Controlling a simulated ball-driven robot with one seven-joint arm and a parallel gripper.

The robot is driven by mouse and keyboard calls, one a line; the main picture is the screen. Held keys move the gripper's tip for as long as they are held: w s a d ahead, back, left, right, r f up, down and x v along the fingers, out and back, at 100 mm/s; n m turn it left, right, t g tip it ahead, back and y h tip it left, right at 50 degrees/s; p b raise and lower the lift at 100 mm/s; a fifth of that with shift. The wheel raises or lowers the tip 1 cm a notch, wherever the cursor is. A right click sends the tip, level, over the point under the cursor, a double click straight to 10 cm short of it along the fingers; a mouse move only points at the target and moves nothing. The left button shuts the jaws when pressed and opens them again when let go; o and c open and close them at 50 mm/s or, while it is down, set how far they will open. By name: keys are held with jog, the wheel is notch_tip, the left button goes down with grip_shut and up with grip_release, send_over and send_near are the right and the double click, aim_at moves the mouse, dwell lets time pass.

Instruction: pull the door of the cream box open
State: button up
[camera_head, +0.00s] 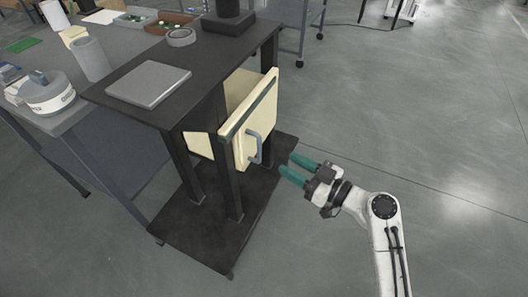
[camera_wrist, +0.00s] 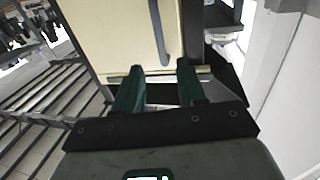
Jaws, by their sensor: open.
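The cream box (camera_head: 200,146) sits under the dark top of a stand, partly hidden by the stand's posts. Its cream door (camera_head: 266,112) faces right, with a dark strip along its upper edge. I cannot tell whether it is fully shut. A grey bar handle (camera_head: 255,147) is on the door. My gripper (camera_head: 286,164) is open and empty, its green fingers pointing at the door just right of the handle. In the wrist view, the door (camera_wrist: 105,35) fills the upper middle.
The stand's dark top (camera_head: 215,65) holds a grey flat box (camera_head: 149,84) and a grey ring (camera_head: 181,37). Its dark base plate (camera_head: 205,238) spreads low below the door. A grey table (camera_head: 110,120) with several items adjoins on the left. The floor to the right is clear.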

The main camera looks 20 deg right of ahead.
jog(key=x, duration=0.9)
jog(key=shift+w+a, duration=0.15)
jog(key=shift+c, duration=0.5)
grip_shut()
